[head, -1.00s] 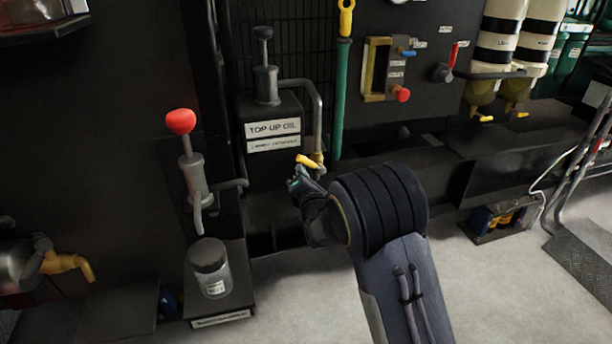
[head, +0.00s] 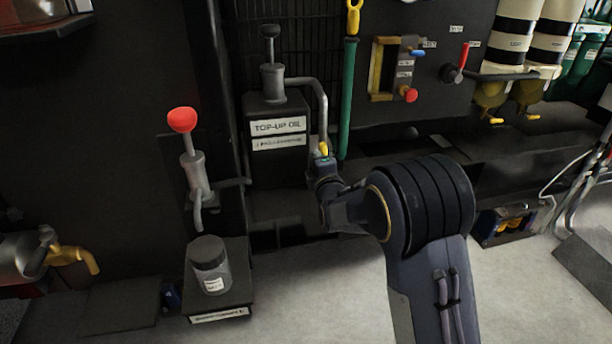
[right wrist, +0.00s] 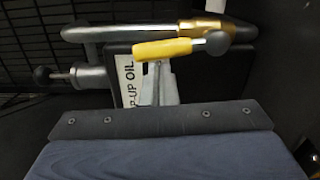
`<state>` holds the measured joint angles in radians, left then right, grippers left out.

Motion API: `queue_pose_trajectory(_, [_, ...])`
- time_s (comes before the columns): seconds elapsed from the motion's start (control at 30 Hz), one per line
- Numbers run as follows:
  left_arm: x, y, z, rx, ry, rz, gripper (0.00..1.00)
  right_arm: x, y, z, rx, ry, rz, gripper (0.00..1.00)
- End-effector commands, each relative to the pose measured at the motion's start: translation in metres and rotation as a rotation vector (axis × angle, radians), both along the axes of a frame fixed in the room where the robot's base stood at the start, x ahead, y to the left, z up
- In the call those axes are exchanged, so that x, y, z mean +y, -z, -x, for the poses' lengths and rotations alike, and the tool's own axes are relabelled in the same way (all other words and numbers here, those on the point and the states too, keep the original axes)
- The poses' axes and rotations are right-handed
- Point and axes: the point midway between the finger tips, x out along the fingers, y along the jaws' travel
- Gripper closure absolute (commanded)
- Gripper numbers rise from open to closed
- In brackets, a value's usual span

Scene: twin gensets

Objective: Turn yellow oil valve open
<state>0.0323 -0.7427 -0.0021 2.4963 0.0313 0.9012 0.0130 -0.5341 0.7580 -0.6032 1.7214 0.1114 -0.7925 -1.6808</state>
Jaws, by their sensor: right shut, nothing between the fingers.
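The yellow oil valve handle (head: 323,148) sits at the lower end of the grey pipe from the TOP-UP OIL tank (head: 279,112). In the head view it looks short and nearly upright. In the right wrist view the yellow handle (right wrist: 162,48) lies crosswise, with its grey pivot at the right, below the brass valve body (right wrist: 208,28). My right gripper (head: 323,166) is shut and empty, just below the handle. In the right wrist view its fingertips (right wrist: 157,66) are close to the handle; I cannot tell whether they touch. My left gripper is not in view.
A red-knobbed hand pump (head: 194,165) and a lidded jar (head: 210,265) stand to the left. A green upright tube (head: 348,95) is just right of the pipe. A panel with a red lever (head: 461,58) is behind. The pale floor (head: 300,300) is clear.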

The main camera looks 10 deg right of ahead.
Motion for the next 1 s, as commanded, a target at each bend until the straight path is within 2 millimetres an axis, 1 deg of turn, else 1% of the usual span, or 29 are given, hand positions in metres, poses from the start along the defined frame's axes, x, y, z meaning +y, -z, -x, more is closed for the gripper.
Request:
queue_pose_trajectory(0.1, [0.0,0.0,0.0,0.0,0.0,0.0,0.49,-0.0048,-0.0019,-0.0002,-0.001,0.003,0.007,1.0])
queue_pose_trajectory(0.3, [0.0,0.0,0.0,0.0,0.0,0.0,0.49,-0.0074,-0.0032,-0.0003,-0.001,0.003,0.008,1.0])
queue_pose_trajectory(1.0, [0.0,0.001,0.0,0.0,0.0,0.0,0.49,-0.0083,-0.0027,-0.0019,0.0,0.001,0.01,1.0])
